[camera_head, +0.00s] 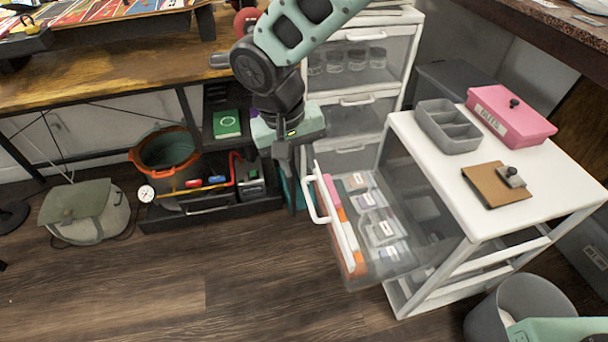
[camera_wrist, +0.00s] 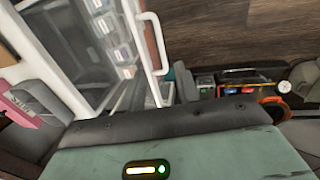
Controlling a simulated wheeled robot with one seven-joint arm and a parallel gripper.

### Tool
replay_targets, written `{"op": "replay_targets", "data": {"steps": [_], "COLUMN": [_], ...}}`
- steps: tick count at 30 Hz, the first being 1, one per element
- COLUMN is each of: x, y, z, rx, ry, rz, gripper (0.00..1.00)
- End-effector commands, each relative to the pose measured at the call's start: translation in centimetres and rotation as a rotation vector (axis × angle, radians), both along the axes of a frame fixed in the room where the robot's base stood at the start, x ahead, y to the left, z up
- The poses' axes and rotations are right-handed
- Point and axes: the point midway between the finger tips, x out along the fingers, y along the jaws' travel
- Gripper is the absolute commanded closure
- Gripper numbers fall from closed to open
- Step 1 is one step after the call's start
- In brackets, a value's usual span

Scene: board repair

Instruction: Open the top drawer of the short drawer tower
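The short drawer tower (camera_head: 403,128) is white, with a flat top. Its top drawer (camera_head: 415,262) is pulled far out to the left. The drawer is clear, with a white front, and holds several small labelled boxes. Its white handle (camera_head: 311,202) faces left; in the wrist view the handle (camera_wrist: 163,48) is at upper middle. My gripper (camera_head: 287,180) points down just left of the drawer front. It appears apart from the handle, with nothing seen held. The finger gap is not clear in either view.
A taller drawer tower (camera_head: 410,42) stands behind. A grey organizer (camera_head: 448,127), a pink box (camera_head: 508,116) and a clipboard (camera_head: 487,187) are on the short tower. A grey bin (camera_head: 480,312) stands at front right. An orange-rimmed bucket (camera_head: 150,170) and a bag (camera_head: 85,213) are left. The front-left floor is clear.

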Motion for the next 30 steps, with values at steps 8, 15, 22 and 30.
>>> {"op": "replay_targets", "data": {"steps": [8,15,22,30], "x": [-0.3,-0.4,-0.4,-0.7], "y": [1.0,1.2,1.2,0.8], "z": [5.1,6.4,6.4,6.6], "rx": [0.001,0.0,0.0,0.004], "ry": [0.0,-0.001,0.0,0.006], "rz": [0.001,0.001,0.001,0.006], "gripper": [0.68,0.68,0.68,0.68]}}
